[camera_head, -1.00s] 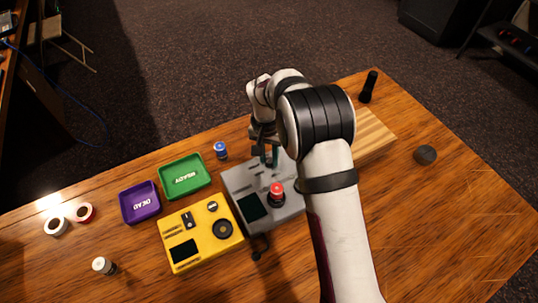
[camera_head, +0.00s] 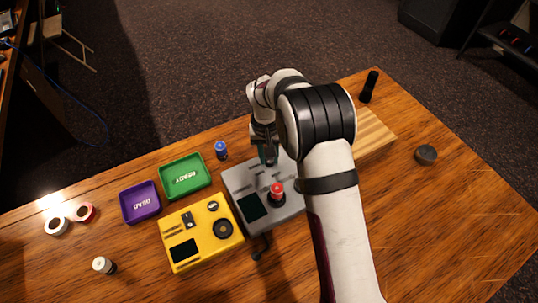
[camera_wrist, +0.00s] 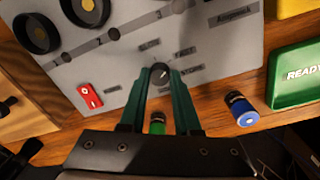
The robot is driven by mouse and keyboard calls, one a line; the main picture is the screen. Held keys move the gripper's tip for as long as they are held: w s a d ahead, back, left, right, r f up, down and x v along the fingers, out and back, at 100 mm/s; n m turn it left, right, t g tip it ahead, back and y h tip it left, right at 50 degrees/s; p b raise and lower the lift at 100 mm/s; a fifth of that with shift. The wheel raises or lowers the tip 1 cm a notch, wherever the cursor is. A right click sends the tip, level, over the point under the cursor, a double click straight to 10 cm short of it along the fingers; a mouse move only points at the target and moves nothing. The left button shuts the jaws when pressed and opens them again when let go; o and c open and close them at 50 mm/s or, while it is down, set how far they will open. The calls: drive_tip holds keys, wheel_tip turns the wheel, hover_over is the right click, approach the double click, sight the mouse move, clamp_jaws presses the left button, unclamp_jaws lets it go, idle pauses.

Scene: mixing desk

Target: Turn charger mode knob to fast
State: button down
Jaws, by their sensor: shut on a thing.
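The grey charger (camera_head: 237,189) lies in the middle of the desk, with a small dark mode knob (camera_wrist: 160,73) near its edge in the wrist view. Printed labels, one seeming to read FAST (camera_wrist: 184,52), surround the knob. My gripper (camera_wrist: 160,79) has its two green fingers on either side of the knob and is shut on it. In the head view my gripper (camera_head: 267,157) is over the charger's far part, and the knob is hidden there. Which label the knob's mark faces is too small to tell.
A red rocker switch (camera_wrist: 90,95) sits beside the knob. A green cylinder (camera_wrist: 157,123) shows between my fingers, beyond the charger's edge. A blue battery (camera_head: 221,150), green tray (camera_head: 163,192), purple tray (camera_head: 127,216) and yellow device (camera_head: 208,253) lie to the left.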

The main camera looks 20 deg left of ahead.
sight(267, 160)
drive_tip(key=c, duration=0.6)
unclamp_jaws()
drive_tip(key=shift+r, duration=0.1)
drive_tip(key=r, duration=1.5)
drive_tip(key=shift+s+a+r, duration=0.1)
drive_tip(key=shift+a+r, duration=0.2)
drive_tip(key=shift+a, duration=0.05)
